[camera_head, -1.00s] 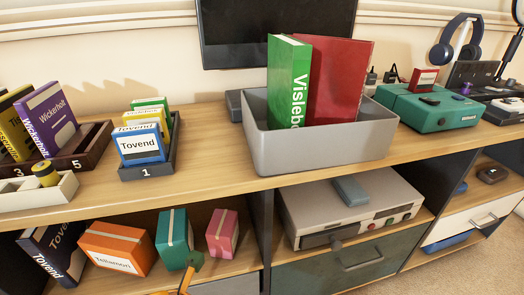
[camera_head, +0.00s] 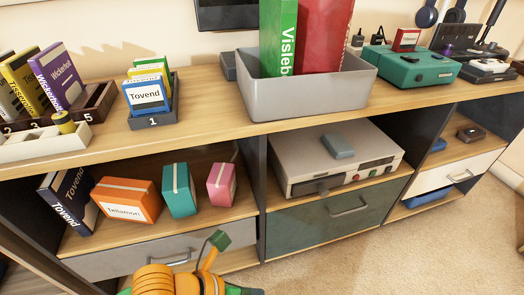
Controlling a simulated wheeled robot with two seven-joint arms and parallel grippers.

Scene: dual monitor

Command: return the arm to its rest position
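An orange-and-green jointed part (camera_head: 190,280), which looks like part of one of my arms, shows at the bottom edge in front of the lower shelf. A thin orange link rises from it to a green end piece. I cannot tell which arm it belongs to. I make out no pair of gripper fingers on it, and neither gripper shows in the view. Nothing is seen held by it.
A wooden shelf unit (camera_head: 200,95) fills the view. On top stand a grey bin (camera_head: 300,97) with green and red books, and a teal box (camera_head: 412,70). Below lie orange (camera_head: 125,202), teal and pink boxes and a grey device (camera_head: 335,155). The carpet (camera_head: 390,260) in front is clear.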

